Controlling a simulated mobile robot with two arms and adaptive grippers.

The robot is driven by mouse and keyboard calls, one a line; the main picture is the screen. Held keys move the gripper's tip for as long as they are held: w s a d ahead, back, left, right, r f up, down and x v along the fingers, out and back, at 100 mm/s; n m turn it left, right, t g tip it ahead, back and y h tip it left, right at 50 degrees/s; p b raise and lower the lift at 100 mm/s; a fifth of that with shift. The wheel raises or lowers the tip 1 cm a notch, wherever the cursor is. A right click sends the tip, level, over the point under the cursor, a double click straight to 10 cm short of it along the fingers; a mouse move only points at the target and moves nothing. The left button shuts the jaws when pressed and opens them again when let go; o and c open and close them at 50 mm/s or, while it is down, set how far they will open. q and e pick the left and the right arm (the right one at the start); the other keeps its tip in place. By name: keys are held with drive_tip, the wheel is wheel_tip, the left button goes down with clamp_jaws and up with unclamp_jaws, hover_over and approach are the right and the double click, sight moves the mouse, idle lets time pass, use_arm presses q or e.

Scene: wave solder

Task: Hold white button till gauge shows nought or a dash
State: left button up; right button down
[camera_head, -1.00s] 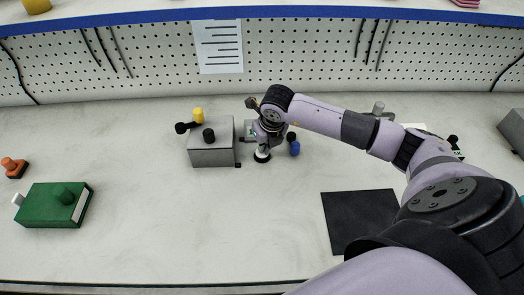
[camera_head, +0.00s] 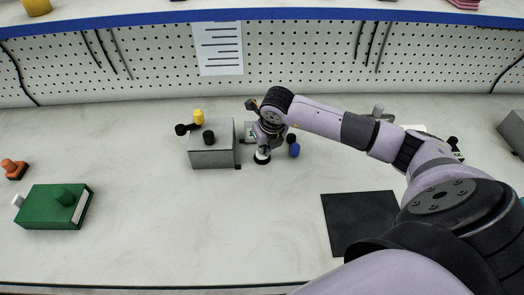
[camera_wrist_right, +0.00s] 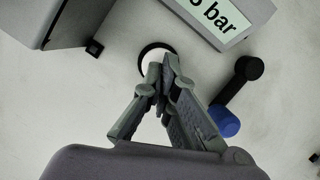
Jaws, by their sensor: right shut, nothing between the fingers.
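The white button sits in a black ring (camera_wrist_right: 158,47) on the bench, beside the grey box. My right gripper (camera_wrist_right: 162,80) is shut and empty, pointing down with its fingertips over the button and hiding most of it. They look in contact, but I cannot be sure. In the head view the gripper (camera_head: 262,147) is above the black ring (camera_head: 262,160). The gauge (camera_wrist_right: 230,25) stands just beyond; its display shows "bar" after a digit that is cut off, so I cannot read it. My left gripper is out of view.
A grey box (camera_head: 211,157) with black and yellow knobs is close on the left. A blue knob (camera_head: 294,151) on a black lever is close on the right. A green box (camera_head: 45,211) lies far left, a black mat (camera_head: 352,220) front right. The front middle is clear.

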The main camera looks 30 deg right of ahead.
drive_tip(key=shift+f, duration=0.15)
drive_tip(key=shift+f+b, duration=0.4)
drive_tip(key=shift+b, duration=0.1)
drive_tip(key=shift+r, duration=0.1)
idle(2.8)
drive_tip(key=shift+r+p, duration=1.95)
drive_tip(key=shift+r, duration=1.1)
